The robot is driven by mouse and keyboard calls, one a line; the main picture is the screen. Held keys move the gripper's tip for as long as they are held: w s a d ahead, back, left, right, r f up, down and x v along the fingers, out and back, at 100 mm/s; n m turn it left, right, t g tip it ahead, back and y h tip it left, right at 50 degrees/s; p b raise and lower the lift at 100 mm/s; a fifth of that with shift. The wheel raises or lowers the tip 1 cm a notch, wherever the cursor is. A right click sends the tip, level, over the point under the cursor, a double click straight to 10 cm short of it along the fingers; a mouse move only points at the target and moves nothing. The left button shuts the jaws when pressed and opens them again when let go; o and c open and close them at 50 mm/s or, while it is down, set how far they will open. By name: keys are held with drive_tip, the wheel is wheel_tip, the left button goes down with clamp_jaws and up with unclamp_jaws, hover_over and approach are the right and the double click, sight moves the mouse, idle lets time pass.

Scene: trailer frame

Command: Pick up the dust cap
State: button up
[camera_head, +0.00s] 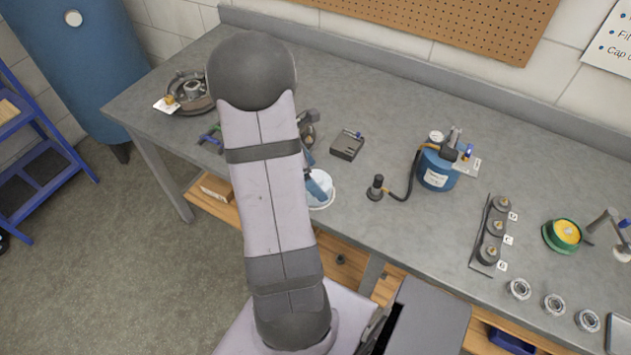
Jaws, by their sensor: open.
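My gripper (311,172) shows only in part behind my own arm, with blue finger parts at the right side of the arm. It is open, and nothing shows between the fingers. It is over or beside a white round tub (323,200) near the front edge of the bench; I cannot tell whether they touch. I cannot make out for certain which thing is the dust cap. Small dark round parts (497,228) sit on a narrow rack with letter tags at the right. The arm hides part of the bench.
A hub with a drum (190,95) lies at the back left of the grey bench (390,130). A dark box (347,145), a blue can with a hose (435,170), a green-rimmed tin (563,236) and several metal rings (554,304) stand rightward. The bench middle is mostly clear.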

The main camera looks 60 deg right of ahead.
sight(321, 184)
drive_tip(key=shift+p+x, duration=0.45)
drive_tip(key=shift+x, duration=2.15)
drive_tip(key=c, duration=0.9)
